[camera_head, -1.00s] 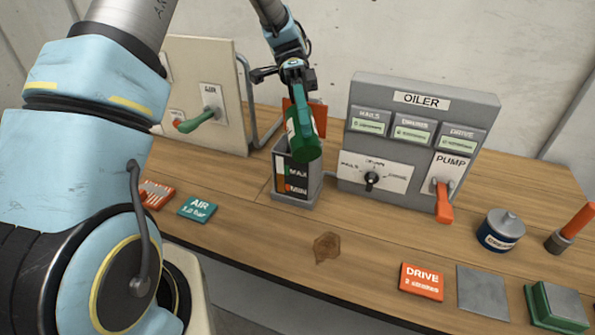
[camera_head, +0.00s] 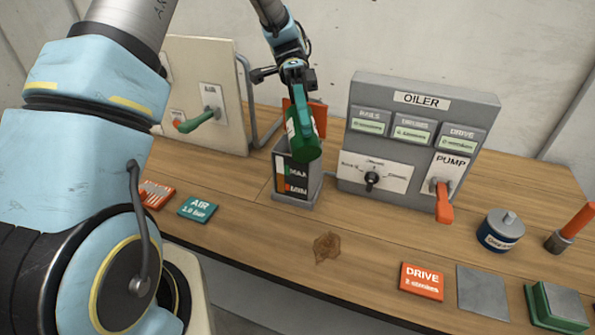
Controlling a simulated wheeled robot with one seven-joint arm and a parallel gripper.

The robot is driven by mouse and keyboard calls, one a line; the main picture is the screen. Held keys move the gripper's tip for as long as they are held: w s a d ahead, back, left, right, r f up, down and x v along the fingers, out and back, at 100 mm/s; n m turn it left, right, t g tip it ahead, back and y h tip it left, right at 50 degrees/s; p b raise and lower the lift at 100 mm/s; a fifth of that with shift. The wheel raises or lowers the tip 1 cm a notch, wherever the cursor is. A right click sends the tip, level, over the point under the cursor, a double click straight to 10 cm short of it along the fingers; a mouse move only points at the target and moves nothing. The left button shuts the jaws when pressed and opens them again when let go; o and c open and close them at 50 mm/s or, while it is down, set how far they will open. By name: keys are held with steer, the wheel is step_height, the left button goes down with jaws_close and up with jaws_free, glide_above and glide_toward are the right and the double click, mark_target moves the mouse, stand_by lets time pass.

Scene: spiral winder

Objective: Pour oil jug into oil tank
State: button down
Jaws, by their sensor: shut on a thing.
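The green oil jug (camera_head: 303,137) is tilted above the oil tank, its base toward the camera. My gripper (camera_head: 293,80) is shut on the jug at its upper part. The oil tank (camera_head: 296,189) is a grey box with MAX and MIN marks on its front, standing on the bench left of the oiler panel. A dark level shows in its gauge window. The jug covers part of the tank's top, so its opening and any stream of oil are hidden.
The grey OILER panel (camera_head: 412,106) with an orange pump lever (camera_head: 443,202) stands right of the tank. An AIR panel with a green handle (camera_head: 201,121) is at left. Front cards (camera_head: 422,281), a brown stain (camera_head: 327,246) and a blue tin (camera_head: 500,232) lie on the bench (camera_head: 255,225).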

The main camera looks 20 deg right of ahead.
stand_by(0.4)
steer(key=shift+w+g, duration=0.3)
steer(key=shift+g, duration=0.2)
steer(key=shift+w, duration=0.1)
stand_by(1.3)
steer(key=shift+w+d+f+g, duration=0.15)
steer(key=shift+w+g, duration=0.1)
steer(key=shift+g, duration=0.15)
steer(key=shift+w, duration=0.1)
stand_by(1.2)
steer(key=shift+w+d+g+y, duration=0.1)
steer(key=shift+w+g+y, duration=0.2)
steer(key=shift+g, duration=0.2)
stand_by(1.1)
steer(key=shift+w, duration=0.15)
steer(key=shift+w+r+g, duration=0.25)
steer(key=shift+r+g, duration=0.1)
steer(key=shift+g, duration=0.05)
